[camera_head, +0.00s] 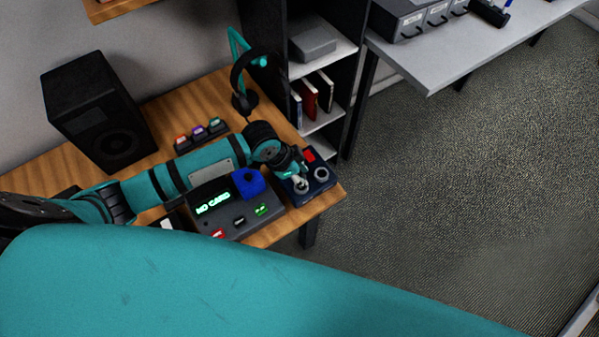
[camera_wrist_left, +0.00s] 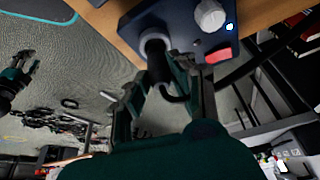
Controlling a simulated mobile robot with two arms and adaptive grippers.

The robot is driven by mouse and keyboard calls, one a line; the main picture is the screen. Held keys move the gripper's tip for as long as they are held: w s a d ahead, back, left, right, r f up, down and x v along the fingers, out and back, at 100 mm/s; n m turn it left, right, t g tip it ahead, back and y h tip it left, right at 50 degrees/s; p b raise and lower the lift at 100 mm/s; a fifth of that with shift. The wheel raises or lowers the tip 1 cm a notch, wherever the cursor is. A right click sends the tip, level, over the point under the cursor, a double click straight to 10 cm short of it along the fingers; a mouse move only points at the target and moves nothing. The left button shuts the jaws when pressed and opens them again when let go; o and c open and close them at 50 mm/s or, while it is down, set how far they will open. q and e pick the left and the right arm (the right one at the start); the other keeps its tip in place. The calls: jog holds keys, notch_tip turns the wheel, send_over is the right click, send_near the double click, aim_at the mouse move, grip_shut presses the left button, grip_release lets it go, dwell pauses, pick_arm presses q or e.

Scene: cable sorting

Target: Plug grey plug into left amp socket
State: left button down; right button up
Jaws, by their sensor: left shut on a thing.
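The amp (camera_head: 322,186) is a dark blue box at the desk's right end, with a red switch (camera_head: 309,155) and two round fittings on top. In the left wrist view the amp (camera_wrist_left: 185,30) fills the upper part, with a pale knob (camera_wrist_left: 210,15) and a grey ring-shaped socket (camera_wrist_left: 150,40). My left gripper (camera_head: 296,178) is over the amp; in its wrist view it (camera_wrist_left: 168,85) is shut on a dark grey plug (camera_wrist_left: 158,68) with a short curved cable. The plug's end meets the socket ring; how deep it sits is hidden.
A grey box (camera_head: 238,212) with a "NO CARD" display and a blue part stands left of the amp. A headphone stand (camera_head: 243,100), a black speaker (camera_head: 95,115) and small coloured blocks (camera_head: 199,132) are behind. Part of my other arm seems to show at the wrist view's left.

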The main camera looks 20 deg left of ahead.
pick_arm(q)
jog(key=shift+p, duration=0.35)
dwell(0.4)
jog(key=shift+f, duration=0.1)
dwell(0.5)
jog(key=shift+f, duration=0.7)
dwell(0.5)
jog(key=c, duration=0.6)
grip_release()
jog(key=shift+o, duration=0.2)
jog(key=shift+r, duration=0.1)
notch_tip(320, 180, up, 7)
jog(key=p, duration=0.7)
